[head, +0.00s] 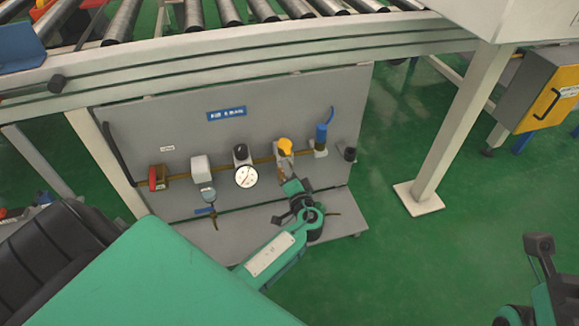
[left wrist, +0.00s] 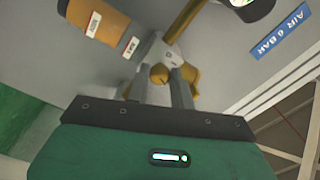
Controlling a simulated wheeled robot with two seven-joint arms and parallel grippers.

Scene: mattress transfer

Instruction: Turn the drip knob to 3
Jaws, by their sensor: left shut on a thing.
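A yellow-brass knob (left wrist: 160,75), seemingly the drip knob, sits between the fingers of my left gripper (left wrist: 168,74) in the left wrist view. The fingers are shut on it. In the head view my left gripper (head: 287,182) reaches up to the unit with a yellow cap (head: 285,146) on the grey panel (head: 190,125). The gripper covers the lower part of that unit. No dial number or setting on the knob can be read. Part of my right arm shows at the lower right edge; a dark end piece (head: 540,245) stands there, its jaws unclear.
Left of the yellow-capped unit are a round gauge (head: 245,176), a white-topped unit (head: 201,168) and a red part (head: 153,178). A blue part (head: 321,133) stands close on the right. A roller conveyor (head: 260,48) runs above the panel. Green floor is open at right.

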